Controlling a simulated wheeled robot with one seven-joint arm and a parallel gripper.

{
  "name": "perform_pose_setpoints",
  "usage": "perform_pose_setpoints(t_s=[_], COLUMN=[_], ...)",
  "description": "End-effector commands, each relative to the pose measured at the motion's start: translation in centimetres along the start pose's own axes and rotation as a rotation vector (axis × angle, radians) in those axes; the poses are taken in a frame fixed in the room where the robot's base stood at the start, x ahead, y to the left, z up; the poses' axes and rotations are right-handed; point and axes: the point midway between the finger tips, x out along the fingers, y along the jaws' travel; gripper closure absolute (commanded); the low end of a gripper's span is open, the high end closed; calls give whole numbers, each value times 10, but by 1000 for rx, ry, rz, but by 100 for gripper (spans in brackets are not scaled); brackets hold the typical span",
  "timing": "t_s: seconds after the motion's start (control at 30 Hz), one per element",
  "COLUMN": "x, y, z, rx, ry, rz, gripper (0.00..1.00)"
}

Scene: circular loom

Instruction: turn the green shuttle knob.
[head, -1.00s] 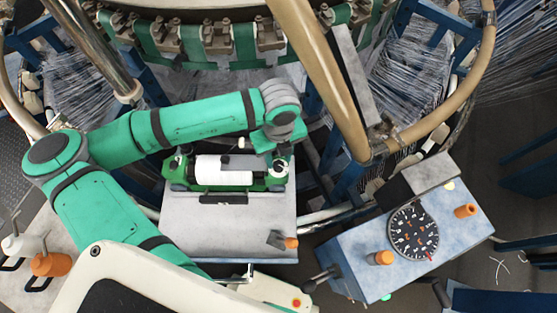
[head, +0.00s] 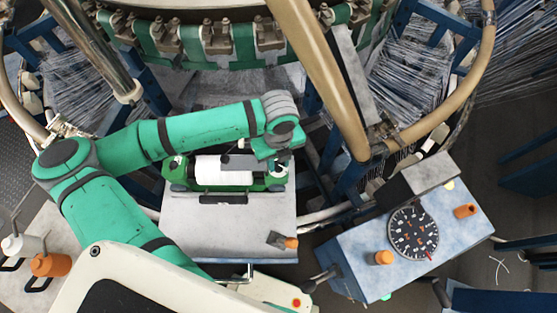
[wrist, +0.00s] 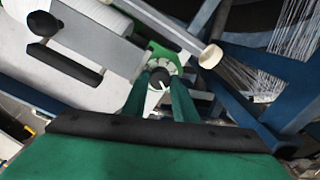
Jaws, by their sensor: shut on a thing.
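The green shuttle (head: 231,188) with its white bobbin sits on the grey plate left of centre in the head view. The shuttle knob (wrist: 160,77) is dark with a white pointer and sits on a pale round dial with green around it in the wrist view. My gripper (wrist: 161,88) has one green finger on each side of the knob and is shut on it. In the head view my gripper (head: 279,161) is at the right end of the shuttle and hides most of the knob.
A tan ring post (head: 322,80) slants close to the right of my gripper. A blue-grey control box (head: 350,250) with a black dial (head: 412,233) and orange knobs stands at the lower right. An orange-tipped lever (head: 289,242) is on the plate's front right corner.

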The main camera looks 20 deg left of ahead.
Motion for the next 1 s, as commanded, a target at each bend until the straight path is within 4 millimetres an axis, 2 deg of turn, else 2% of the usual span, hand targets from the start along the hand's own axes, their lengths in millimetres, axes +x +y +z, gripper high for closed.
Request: perform_pose_setpoints(t_s=[0.37,1.0], x=[0,0], y=[0,0], z=[0,0], rx=[-176,-776], ry=[1,2], rz=[-1,-2], gripper=[97,97])
